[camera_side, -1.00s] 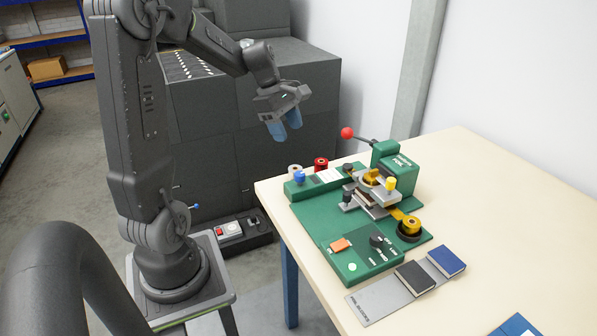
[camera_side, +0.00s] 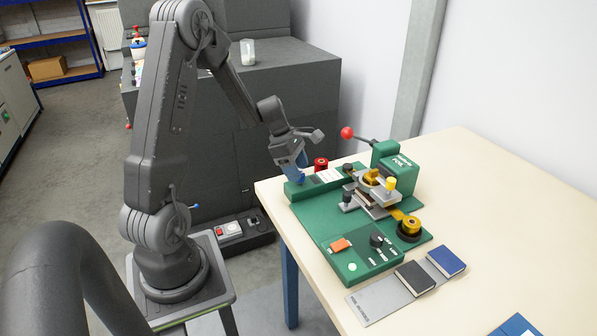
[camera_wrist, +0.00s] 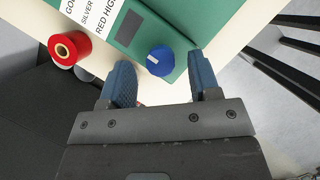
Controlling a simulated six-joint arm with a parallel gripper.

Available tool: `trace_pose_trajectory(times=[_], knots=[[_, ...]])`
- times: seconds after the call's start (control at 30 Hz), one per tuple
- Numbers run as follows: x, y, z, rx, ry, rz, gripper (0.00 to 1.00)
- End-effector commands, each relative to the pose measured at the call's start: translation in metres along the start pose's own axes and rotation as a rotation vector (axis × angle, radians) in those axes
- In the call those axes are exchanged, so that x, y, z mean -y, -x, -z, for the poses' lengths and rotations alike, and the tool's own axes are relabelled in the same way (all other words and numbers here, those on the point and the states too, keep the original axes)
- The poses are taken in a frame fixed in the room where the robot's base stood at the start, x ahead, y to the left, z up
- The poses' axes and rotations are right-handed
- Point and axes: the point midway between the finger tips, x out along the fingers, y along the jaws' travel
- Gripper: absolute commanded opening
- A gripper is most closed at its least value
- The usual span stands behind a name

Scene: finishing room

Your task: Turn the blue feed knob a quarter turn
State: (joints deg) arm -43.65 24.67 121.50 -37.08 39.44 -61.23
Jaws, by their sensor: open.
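The blue feed knob (camera_wrist: 160,61) sits on the green base of the machine, with a pale pointer line on its top in the wrist view. In the side view my gripper hides most or all of it. My gripper (camera_wrist: 164,72) is open, one blue finger to each side of the knob's line, with the knob just ahead of the fingertips. In the side view my gripper (camera_side: 297,178) is tilted down over the left end of the green machine (camera_side: 330,215). I cannot tell whether a finger touches the knob.
A red spool (camera_wrist: 69,48) stands beside the base, left of the knob. A label strip (camera_side: 328,175) lies along the base. The red-balled lever (camera_side: 347,133) rises behind. Books (camera_side: 446,261) lie at the right on the cream table (camera_side: 500,200).

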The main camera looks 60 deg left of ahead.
Motion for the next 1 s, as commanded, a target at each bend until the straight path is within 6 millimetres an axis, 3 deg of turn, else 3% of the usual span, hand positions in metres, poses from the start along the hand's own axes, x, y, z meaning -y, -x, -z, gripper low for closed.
trace_pose_trajectory(times=[0.13,0.47,0.9,1.0], knots=[[0.0006,-0.0115,-0.0002,-0.001,0.000,0.002,0.57],[0.0003,-0.0137,0.0000,-0.001,-0.001,0.000,0.56],[0.0002,-0.0133,0.0000,-0.001,-0.001,0.000,0.14],[0.0002,-0.0133,-0.0001,-0.001,-0.001,0.000,0.08]])
